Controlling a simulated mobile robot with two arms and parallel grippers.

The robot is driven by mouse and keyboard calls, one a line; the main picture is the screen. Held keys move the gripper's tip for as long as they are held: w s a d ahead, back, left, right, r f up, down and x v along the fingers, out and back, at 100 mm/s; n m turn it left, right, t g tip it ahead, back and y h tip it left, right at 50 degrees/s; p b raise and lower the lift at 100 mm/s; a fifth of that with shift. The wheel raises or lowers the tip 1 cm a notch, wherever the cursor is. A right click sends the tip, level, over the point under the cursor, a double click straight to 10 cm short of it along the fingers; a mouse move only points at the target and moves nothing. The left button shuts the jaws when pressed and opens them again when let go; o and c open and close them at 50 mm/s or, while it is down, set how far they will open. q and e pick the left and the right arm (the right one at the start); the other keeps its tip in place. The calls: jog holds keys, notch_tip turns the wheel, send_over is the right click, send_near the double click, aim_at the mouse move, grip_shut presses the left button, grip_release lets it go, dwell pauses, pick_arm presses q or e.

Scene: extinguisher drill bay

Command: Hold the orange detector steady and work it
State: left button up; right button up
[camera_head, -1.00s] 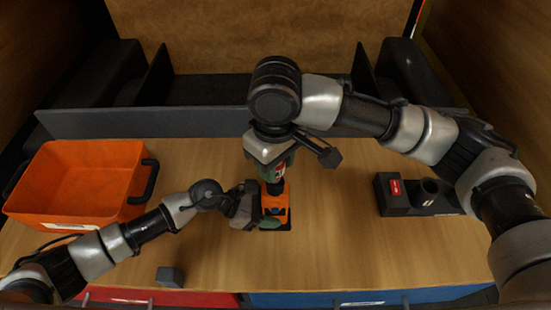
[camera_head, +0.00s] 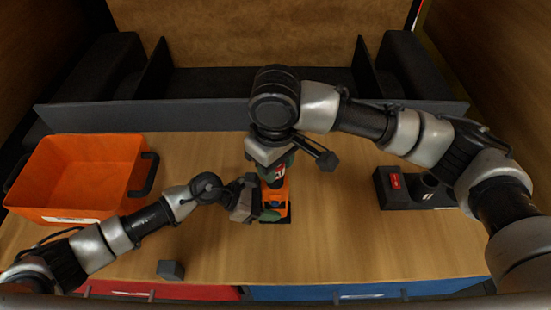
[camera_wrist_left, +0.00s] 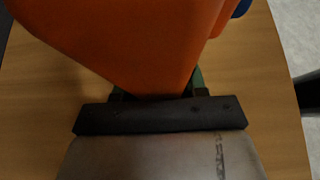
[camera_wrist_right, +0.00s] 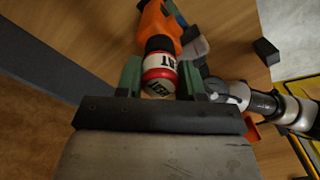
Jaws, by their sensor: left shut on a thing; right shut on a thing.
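The orange detector (camera_head: 280,207) stands on the table in the middle of the head view. My left gripper (camera_head: 265,206) is shut on its lower part from the left. In the left wrist view the orange body (camera_wrist_left: 140,45) fills the space at the green fingertips. My right gripper (camera_head: 275,170) is above the detector, its fingers pointing down. It is shut on a red and white cylindrical piece (camera_wrist_right: 159,72) with lettering. A dark neck joins this piece to the orange body (camera_wrist_right: 155,22) in the right wrist view.
An orange bin (camera_head: 75,210) stands at the left. A small dark block (camera_head: 170,270) lies near the front edge. A grey barrier (camera_head: 180,118) runs along the back.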

jog(key=shift+f, duration=0.2)
dwell(0.3)
jog(key=o, duration=1)
notch_tip(320, 180, up, 12)
pick_arm(q)
jog(key=o, duration=0.8)
